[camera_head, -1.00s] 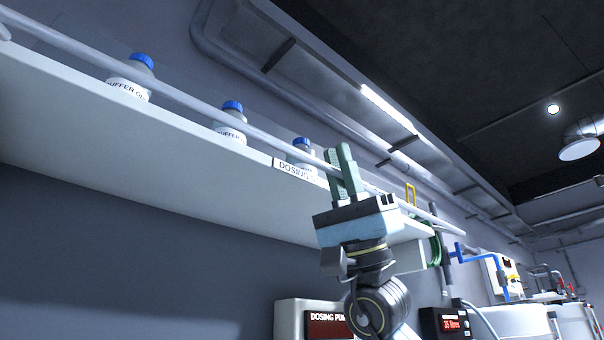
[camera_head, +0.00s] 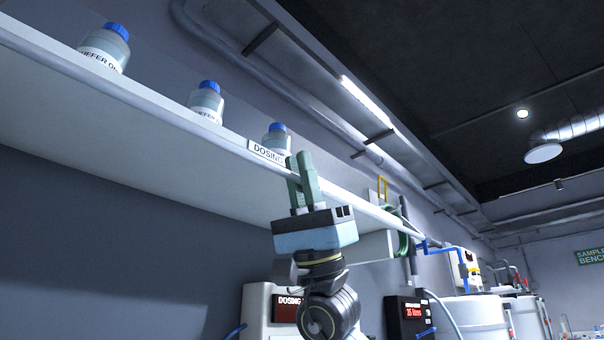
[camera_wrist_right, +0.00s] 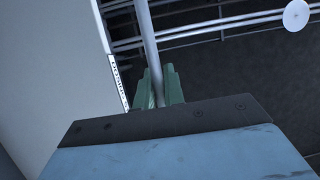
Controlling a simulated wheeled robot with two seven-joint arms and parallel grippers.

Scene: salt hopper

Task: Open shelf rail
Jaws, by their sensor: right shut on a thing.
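The shelf rail (camera_head: 345,199) is a long pale round bar, now level with the front edge of the white shelf (camera_head: 90,150). My right gripper (camera_head: 301,166) has its green fingers shut on the rail, near the label plate (camera_head: 266,153) reading "DOSING". In the right wrist view, the rail (camera_wrist_right: 148,40) runs down between the green fingers of the right gripper (camera_wrist_right: 158,82). The fingers hide the part of the rail they hold. My left gripper is not in view.
Several things stand around. Three blue-capped bottles (camera_head: 105,50) are on the shelf behind the rail. A dosing pump box (camera_head: 258,310) and a dark display unit (camera_head: 408,312) are below. Green tubing and blue pipes (camera_head: 437,248) are at the right. The space in front of the shelf looks clear.

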